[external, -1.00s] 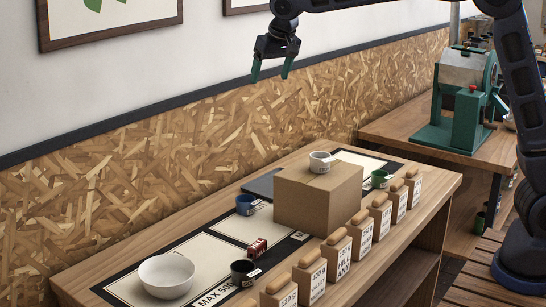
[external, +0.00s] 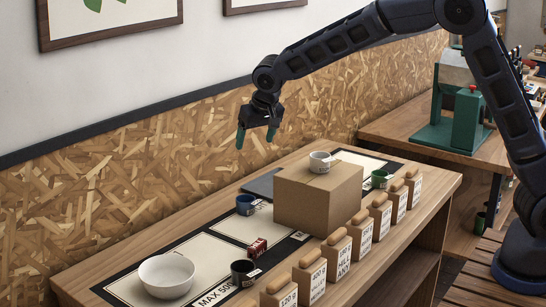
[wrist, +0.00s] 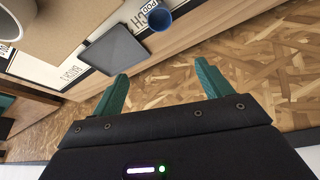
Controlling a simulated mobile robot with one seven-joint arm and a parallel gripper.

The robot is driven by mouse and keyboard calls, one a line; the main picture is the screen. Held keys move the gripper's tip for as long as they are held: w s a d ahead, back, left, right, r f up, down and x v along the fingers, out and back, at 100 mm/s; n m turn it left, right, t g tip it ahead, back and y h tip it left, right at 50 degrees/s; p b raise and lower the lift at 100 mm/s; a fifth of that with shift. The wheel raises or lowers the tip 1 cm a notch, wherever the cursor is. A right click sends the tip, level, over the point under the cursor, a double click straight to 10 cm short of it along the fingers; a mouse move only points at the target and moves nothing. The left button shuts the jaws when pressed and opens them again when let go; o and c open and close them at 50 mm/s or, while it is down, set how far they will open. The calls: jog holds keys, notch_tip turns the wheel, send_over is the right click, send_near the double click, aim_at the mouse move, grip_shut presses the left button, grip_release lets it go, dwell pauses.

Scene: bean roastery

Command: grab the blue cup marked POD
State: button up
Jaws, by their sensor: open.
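The blue cup (external: 246,205) stands on the mat near the wall side of the bench, left of the cardboard box. In the wrist view the blue cup (wrist: 158,19) is near the top edge, seen from above, with a tag reading POD (wrist: 150,5) beside it. My gripper (external: 256,141) is open and empty, its green fingertips above the cup and apart from it. The open fingers also show in the wrist view (wrist: 160,85), with the cup beyond them.
The cardboard box (external: 318,202) carries a white cup (external: 320,162). A dark flat slab (external: 263,183) lies behind it. A white bowl (external: 166,276), black cup (external: 243,272), small red box (external: 257,248) and green cup (external: 380,179) stand around. Several labelled blocks (external: 335,256) line the front edge.

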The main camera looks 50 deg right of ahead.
send_near(246, 199)
jog(key=s+a+r, duration=0.1)
jog(key=s+a, duration=0.1)
jog(key=s, duration=0.1)
jog(key=x, duration=0.5)
jog(key=shift+w+d+r, duration=0.1)
jog(key=shift+w, duration=0.1)
jog(key=shift+w+a+x, duration=0.15)
jog(key=shift+w+x, duration=0.05)
jog(key=shift+x, duration=1.15)
jog(key=shift+w+a+x, duration=0.1)
jog(key=shift+w+x, duration=0.1)
jog(key=shift+x, duration=1.15)
jog(key=shift+r, duration=0.15)
jog(key=c, duration=1.1)
jog(key=shift+r, duration=0.1)
